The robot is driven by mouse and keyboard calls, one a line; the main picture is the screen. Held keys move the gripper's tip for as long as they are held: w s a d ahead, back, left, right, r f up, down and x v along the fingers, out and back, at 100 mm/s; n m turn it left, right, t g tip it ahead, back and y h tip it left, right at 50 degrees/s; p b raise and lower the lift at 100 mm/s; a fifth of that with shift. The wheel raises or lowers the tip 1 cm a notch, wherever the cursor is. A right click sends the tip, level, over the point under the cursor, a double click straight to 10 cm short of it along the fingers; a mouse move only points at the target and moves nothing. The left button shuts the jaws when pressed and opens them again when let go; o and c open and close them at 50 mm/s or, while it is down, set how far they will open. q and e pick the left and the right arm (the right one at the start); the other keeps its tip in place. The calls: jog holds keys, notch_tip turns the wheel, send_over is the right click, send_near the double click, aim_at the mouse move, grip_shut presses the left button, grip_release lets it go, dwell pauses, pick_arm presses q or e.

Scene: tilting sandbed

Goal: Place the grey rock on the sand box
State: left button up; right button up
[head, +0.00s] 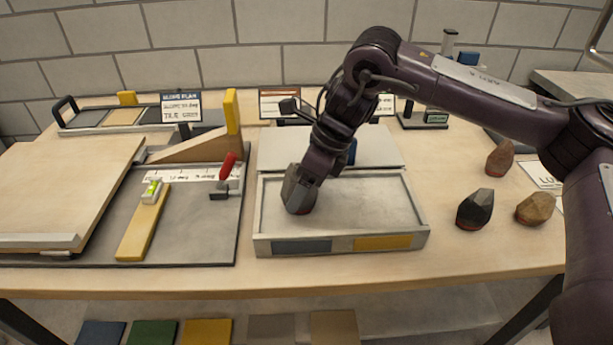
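The sand box (410,237) is a shallow pale tray with a grey and a yellow panel on its front wall, near the middle of the table. The grey rock (293,196), faceted with a reddish underside, is at the left part of the sand box. My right gripper (306,182) reaches down from above and is shut on the grey rock. The rock is upright and low over the bed; I cannot tell whether it touches the sand. My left gripper is not in view.
A dark rock (475,209), a tan rock (534,208) and a brown rock (500,158) stand right of the box. Left are a grey board (200,230) with a yellow level (143,222), a red-handled clamp (227,167) and a wooden wedge (190,148). The box's right side is empty.

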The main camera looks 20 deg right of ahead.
jog(key=p+v, duration=0.1)
jog(key=v, duration=0.6)
jog(key=shift+r, duration=0.4)
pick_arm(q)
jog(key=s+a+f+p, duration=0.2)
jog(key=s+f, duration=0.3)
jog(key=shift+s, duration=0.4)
pick_arm(e)
jog(key=v, duration=0.4)
jog(key=shift+s+d+r, duration=0.15)
jog(key=shift+d+r, duration=0.05)
